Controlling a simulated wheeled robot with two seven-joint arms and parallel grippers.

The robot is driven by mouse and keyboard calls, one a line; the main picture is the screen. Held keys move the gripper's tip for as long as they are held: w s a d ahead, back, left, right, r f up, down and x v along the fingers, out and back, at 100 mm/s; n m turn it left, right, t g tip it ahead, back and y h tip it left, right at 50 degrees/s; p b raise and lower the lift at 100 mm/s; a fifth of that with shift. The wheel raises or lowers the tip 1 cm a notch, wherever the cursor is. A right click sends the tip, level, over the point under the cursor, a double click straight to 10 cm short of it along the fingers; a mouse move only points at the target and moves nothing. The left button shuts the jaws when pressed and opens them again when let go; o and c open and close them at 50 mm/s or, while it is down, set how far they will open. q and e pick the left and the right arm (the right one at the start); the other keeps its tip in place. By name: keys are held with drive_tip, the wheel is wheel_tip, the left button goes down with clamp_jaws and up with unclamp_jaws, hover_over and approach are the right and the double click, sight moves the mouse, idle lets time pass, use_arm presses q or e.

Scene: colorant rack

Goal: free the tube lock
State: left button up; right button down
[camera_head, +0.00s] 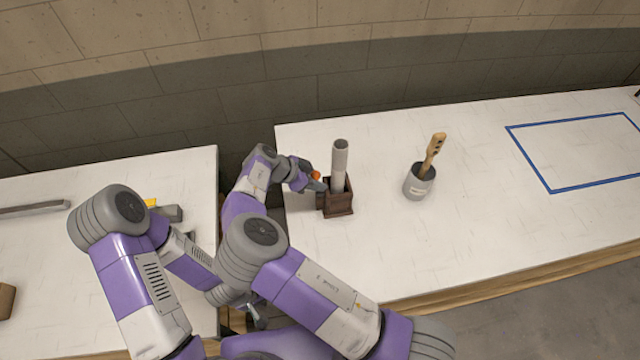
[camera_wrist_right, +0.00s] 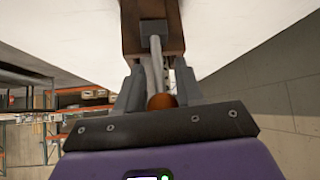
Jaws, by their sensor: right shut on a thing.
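A grey tube (camera_head: 339,168) stands upright in a small dark brown wooden block-like holder (camera_head: 338,207) on the white table. A pale lever with an orange ball knob (camera_head: 315,175) is at the holder's left side; the knob also shows in the right wrist view (camera_wrist_right: 161,101). My right gripper (camera_head: 317,186) is beside the holder, its fingers shut around the lever by the knob. In the right wrist view the lever (camera_wrist_right: 155,70) runs from between the fingers to a grey fitting on the holder (camera_wrist_right: 176,30). My left gripper (camera_head: 256,316) hangs low near the gap between tables; its fingers are unclear.
A grey cup (camera_head: 419,183) with a wooden-handled tool (camera_head: 433,155) stands right of the holder. A blue-taped rectangle (camera_head: 553,191) lies empty at the far right. The left table (camera_head: 50,250) carries a grey bar (camera_head: 35,208). A brick wall stands behind.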

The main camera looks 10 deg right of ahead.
drive_tip(key=shift+a+f+n+h+b, duration=0.2)
drive_tip(key=shift+a+h+b, duration=0.55)
drive_tip(key=shift+h+b, duration=1.15)
drive_tip(key=shift+a+f+n+h+b, duration=0.1)
drive_tip(key=shift+a+f+h+b, duration=0.45)
drive_tip(key=shift+b, duration=2.2)
drive_tip(key=shift+a+r+h, duration=0.15)
drive_tip(key=shift+r+h, duration=0.15)
drive_tip(key=shift+h, duration=0.15)
drive_tip(key=c, duration=0.8)
unclamp_jaws()
drive_tip(key=v, duration=0.7)
drive_tip(key=shift+a, duration=0.25)
drive_tip(key=shift+s, duration=0.1)
